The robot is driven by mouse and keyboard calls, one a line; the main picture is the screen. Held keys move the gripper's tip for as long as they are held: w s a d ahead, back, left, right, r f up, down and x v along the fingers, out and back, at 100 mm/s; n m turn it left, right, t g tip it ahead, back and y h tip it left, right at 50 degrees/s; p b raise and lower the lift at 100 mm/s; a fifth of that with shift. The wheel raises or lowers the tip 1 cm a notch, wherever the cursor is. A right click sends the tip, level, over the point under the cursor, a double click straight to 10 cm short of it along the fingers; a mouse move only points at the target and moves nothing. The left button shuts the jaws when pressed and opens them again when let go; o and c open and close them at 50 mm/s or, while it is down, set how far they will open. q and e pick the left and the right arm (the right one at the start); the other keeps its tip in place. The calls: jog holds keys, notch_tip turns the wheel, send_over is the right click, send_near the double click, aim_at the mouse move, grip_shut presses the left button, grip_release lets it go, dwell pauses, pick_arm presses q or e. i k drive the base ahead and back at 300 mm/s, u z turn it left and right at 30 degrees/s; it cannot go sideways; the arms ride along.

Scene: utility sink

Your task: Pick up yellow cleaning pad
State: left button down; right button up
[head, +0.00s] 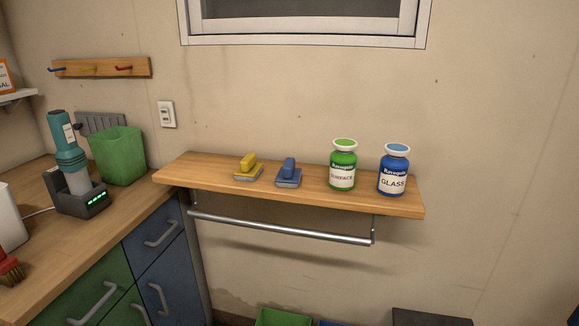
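The yellow cleaning pad (247,168) has a yellow handle on a grey base. It lies on the wooden wall shelf (200,177), left of the middle. A blue pad (288,173) of the same shape lies just to its right, a small gap apart. Nothing touches or covers the yellow pad. Neither of my grippers shows in the head view.
A green bottle (343,167) and a blue bottle (394,171) stand on the shelf's right part. A metal rail (280,229) hangs below the shelf. The counter at left holds a green bin (118,156) and a teal device in a dock (82,200).

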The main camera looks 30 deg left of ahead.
aim_at(248, 170)
jog(key=z, duration=1.35)
jog(key=k, duration=1.2)
jog(key=u, duration=1.3)
